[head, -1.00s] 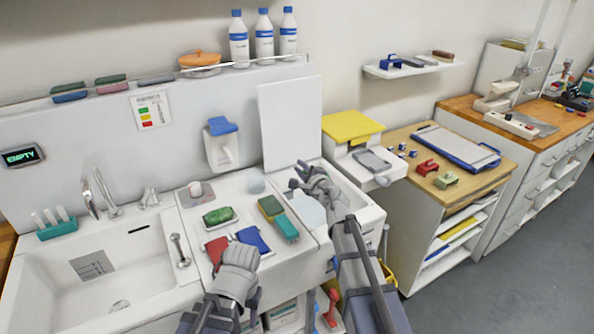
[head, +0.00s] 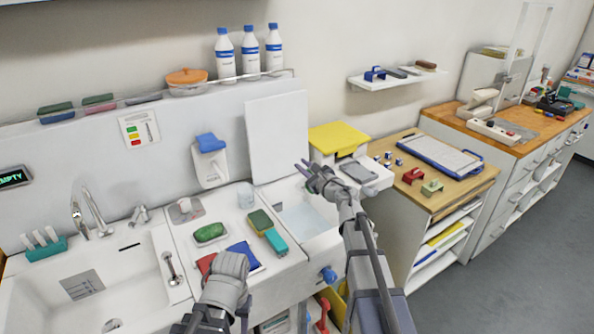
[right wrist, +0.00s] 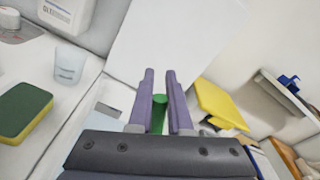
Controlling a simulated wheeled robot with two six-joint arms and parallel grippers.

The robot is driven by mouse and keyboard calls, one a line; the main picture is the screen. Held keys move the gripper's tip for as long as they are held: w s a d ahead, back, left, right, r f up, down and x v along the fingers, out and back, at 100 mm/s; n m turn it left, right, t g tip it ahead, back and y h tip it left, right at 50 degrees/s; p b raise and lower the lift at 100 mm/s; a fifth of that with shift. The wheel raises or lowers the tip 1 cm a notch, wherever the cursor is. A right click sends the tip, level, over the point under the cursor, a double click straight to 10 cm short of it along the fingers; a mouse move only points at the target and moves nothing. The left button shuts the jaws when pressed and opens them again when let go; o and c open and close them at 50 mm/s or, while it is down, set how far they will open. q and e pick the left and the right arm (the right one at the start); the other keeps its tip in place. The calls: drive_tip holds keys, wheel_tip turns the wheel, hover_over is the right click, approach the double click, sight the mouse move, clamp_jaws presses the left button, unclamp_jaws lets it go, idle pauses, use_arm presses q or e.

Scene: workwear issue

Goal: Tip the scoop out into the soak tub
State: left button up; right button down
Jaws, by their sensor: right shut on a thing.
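The soak tub (head: 312,216) is the white basin with pale blue water in the counter's right end. My right gripper (head: 307,170) is above the tub's back right part, near the yellow-lidded bin. In the right wrist view, my right gripper (right wrist: 158,84) is shut on a green rod-like piece (right wrist: 159,112), which looks like the scoop's handle. The scoop's bowl and any contents are hidden, so I cannot tell its tilt. My left gripper (head: 224,275) is low over the counter front; its fingers do not show clearly.
A white bin with a yellow lid (head: 338,137) stands right of the tub, and a white board (head: 277,135) leans behind it. A clear cup (head: 245,195), sponges (head: 266,231) and a green scrubber (head: 209,232) stand left. A blue knob (head: 328,274) is on the tub's front.

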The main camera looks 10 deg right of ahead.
drive_tip(key=d+m, duration=0.2)
drive_tip(key=d+m+b, duration=0.1)
drive_tip(key=shift+w+d+r+y, duration=0.1)
drive_tip(key=shift+w+r+y, duration=0.05)
drive_tip(key=shift+w+y, duration=0.15)
drive_tip(key=shift+d+r+m+t, duration=0.15)
drive_tip(key=shift+d+m+t, duration=0.25)
drive_tip(key=shift+d+m, duration=0.55)
